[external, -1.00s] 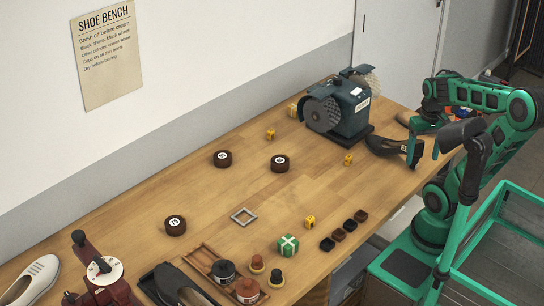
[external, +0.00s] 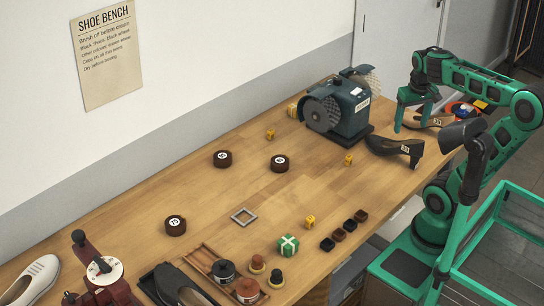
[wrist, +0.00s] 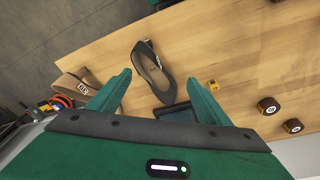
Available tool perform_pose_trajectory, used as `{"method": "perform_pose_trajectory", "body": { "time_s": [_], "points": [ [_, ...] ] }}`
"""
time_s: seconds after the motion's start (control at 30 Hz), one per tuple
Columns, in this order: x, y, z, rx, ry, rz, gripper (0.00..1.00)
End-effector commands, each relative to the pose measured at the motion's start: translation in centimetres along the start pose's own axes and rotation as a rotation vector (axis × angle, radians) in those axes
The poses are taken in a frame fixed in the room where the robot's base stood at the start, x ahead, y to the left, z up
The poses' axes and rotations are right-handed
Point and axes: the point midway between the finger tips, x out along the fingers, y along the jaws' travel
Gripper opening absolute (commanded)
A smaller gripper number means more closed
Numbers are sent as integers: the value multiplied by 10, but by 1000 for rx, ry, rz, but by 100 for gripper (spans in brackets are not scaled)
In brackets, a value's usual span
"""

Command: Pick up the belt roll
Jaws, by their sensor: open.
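Three dark brown rolls with round white number labels lie flat on the wooden bench; the numbers are too small to read surely. One roll (external: 222,160) is near the wall, a second roll (external: 280,164) is right of it, and a third roll (external: 175,227) is nearer the left. Two rolls, one here (wrist: 268,106) and one lower (wrist: 292,127), show at the right of the wrist view. My gripper (external: 412,126) is open and empty above the bench's right end, well away from the rolls. Its spread fingers (wrist: 157,80) show in the wrist view with a black shoe beyond.
A dark buffing machine (external: 344,112) stands between my gripper and the rolls' side. A black heeled shoe (external: 393,149) and a tan shoe (wrist: 72,86) lie near my gripper.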

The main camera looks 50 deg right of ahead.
Motion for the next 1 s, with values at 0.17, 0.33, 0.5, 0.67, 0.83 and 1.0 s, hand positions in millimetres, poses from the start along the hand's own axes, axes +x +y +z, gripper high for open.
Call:
{"method": "perform_pose_trajectory", "body": {
  "time_s": [0.17, 0.33, 0.5, 0.67, 0.83, 1.0],
  "points": [
    [12, -31, -34, -44, 106, 15, 71],
    [21, -88, -77, -108, 278, 10, 71],
    [22, -162, -108, -186, 472, -36, 71],
    [14, -241, -118, -268, 646, -119, 71],
    [0, -315, -108, -347, 795, -227, 71],
    [-17, -378, -85, -421, 908, -345, 71]
  ]
}}
